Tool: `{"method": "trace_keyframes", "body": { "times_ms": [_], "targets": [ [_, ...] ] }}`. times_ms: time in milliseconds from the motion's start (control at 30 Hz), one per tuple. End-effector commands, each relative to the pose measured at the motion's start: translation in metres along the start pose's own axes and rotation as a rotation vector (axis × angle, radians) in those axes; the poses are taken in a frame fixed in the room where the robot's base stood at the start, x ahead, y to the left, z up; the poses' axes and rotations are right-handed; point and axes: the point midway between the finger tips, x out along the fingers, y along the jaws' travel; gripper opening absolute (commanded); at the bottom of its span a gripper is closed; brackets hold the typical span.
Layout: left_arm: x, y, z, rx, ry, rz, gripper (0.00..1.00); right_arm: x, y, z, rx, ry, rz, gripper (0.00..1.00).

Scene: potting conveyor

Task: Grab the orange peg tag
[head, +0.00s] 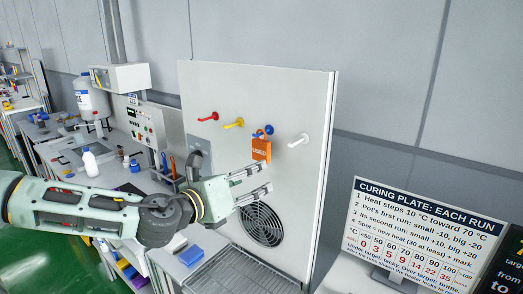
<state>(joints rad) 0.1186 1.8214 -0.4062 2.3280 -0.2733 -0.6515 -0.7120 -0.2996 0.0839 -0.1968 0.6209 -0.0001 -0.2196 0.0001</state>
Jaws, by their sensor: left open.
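The orange tag (261,150), with dark lettering that looks like "USED", hangs from the blue peg (263,131) on the upright pale panel. My left gripper (267,178) is open and just below the tag, its fingers pointing right toward the panel. I see a small gap between the tag and the upper finger, but cannot tell the depth between them. Nothing shows between the fingers. My right gripper is not in view.
A red peg (208,117), a yellow peg (234,123) and a white peg (299,140) stick out of the panel (310,95). A round fan grille (261,225) is below my gripper. A lettered sign (415,236) stands at right. A cluttered bench lies at left.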

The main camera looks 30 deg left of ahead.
Motion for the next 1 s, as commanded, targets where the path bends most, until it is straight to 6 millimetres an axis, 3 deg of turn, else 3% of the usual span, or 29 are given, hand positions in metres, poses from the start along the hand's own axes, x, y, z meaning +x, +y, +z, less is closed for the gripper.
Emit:
{"method": "trace_keyframes", "body": {
  "times_ms": [33, 100, 300, 1000],
  "targets": [
    [-0.004, -0.004, 0.018, 0.112, -0.004, -0.008, 0.61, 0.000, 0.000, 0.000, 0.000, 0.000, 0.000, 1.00],
    [-0.010, -0.007, 0.034, 0.231, 0.000, -0.014, 0.61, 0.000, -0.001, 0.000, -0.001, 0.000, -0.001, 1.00],
    [-0.019, -0.011, 0.057, 0.413, 0.010, -0.017, 0.61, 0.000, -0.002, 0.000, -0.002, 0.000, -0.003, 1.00],
    [0.021, -0.010, 0.060, 0.426, 0.015, -0.015, 0.61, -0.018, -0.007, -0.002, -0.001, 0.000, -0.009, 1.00]
  ]
}}
